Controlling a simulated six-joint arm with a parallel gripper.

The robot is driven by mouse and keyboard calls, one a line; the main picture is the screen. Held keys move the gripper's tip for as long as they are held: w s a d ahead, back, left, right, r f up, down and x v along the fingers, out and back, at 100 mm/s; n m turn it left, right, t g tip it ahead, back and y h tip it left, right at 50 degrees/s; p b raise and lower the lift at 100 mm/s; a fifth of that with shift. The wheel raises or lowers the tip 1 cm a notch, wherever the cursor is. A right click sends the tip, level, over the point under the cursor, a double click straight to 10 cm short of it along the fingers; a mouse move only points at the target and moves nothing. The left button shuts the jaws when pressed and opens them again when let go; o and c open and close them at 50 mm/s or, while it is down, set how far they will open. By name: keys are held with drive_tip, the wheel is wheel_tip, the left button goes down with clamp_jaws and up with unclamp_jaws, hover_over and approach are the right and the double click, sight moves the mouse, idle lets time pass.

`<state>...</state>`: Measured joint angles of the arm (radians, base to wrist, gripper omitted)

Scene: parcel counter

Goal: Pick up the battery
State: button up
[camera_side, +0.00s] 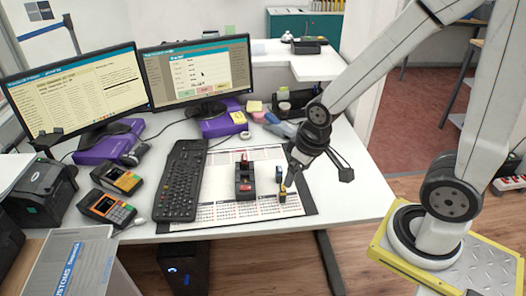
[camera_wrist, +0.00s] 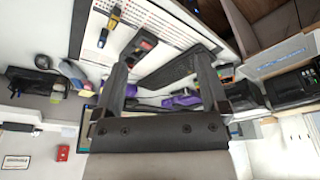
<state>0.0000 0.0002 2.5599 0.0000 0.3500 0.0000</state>
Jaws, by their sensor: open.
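A small dark and yellow piece (camera_side: 282,197), which looks like the battery, is on the desk mat's right part, near its front edge. Another small dark piece (camera_side: 279,174) is just behind it. The wrist view shows a yellow and black piece (camera_wrist: 115,15) and a dark one (camera_wrist: 102,37) at upper left; I cannot tell for sure which is the battery. My gripper (camera_side: 318,173) is open and empty above the desk's right side, close to these pieces. In the wrist view its two fingers (camera_wrist: 162,62) are spread wide with nothing held between them.
A black and red device (camera_side: 245,178) sits mid-mat, left of the small pieces. A keyboard (camera_side: 182,180) lies further left, with two card terminals (camera_side: 107,208) beyond it. Two monitors (camera_side: 195,75) stand behind. Sponges and dark items (camera_side: 285,115) are at the back right.

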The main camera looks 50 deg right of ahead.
drive_tip(key=shift+w, duration=0.1)
drive_tip(key=n+g, duration=0.3)
drive_tip(key=n, duration=0.6)
hover_over(279, 175)
drive_tip(key=f, duration=1.3)
drive_tip(key=w+d+f, duration=0.1)
drive_tip(key=f, duration=0.6)
drive_tip(key=shift+d+f, duration=0.2)
drive_tip(key=shift+f, duration=0.05)
drive_tip(key=shift+f, duration=0.1)
drive_tip(key=shift+f, duration=1.2)
drive_tip(key=shift+f, duration=0.1)
drive_tip(key=shift+f, duration=2.5)
